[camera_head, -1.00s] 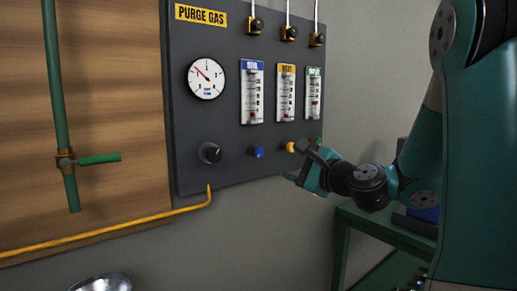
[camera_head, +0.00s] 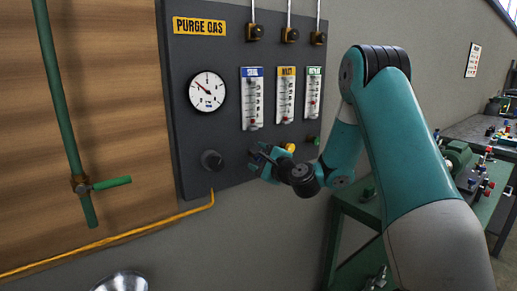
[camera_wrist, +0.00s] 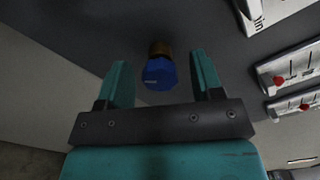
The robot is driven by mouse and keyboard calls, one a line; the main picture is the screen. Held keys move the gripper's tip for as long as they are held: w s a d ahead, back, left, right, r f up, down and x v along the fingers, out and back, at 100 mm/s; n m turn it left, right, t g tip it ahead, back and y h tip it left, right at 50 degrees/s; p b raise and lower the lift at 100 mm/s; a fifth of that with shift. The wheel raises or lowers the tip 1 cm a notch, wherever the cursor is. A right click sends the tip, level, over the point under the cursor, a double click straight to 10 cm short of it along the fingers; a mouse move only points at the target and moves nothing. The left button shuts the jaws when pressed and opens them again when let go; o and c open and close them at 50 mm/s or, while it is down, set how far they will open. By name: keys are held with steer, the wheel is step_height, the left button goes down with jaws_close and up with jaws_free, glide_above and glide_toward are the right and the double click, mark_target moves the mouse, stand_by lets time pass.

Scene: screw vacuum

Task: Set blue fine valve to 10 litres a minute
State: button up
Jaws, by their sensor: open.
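The blue valve knob (camera_wrist: 160,73) sits on a brass stem on the dark panel. In the wrist view it lies between my gripper's two teal fingers (camera_wrist: 161,82), with a gap on each side, near the fingertips. My gripper (camera_head: 258,157) is open and empty; in the head view it is in front of the blue knob and hides most or all of it. The blue-labelled flow tube (camera_head: 252,100) is above the gripper on the panel; its scale is too small to read exactly.
A yellow pipe (camera_head: 130,235) runs below. A green bench (camera_head: 350,205) stands at right.

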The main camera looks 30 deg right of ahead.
steer(key=shift+w, duration=0.4)
steer(key=c, duration=0.9)
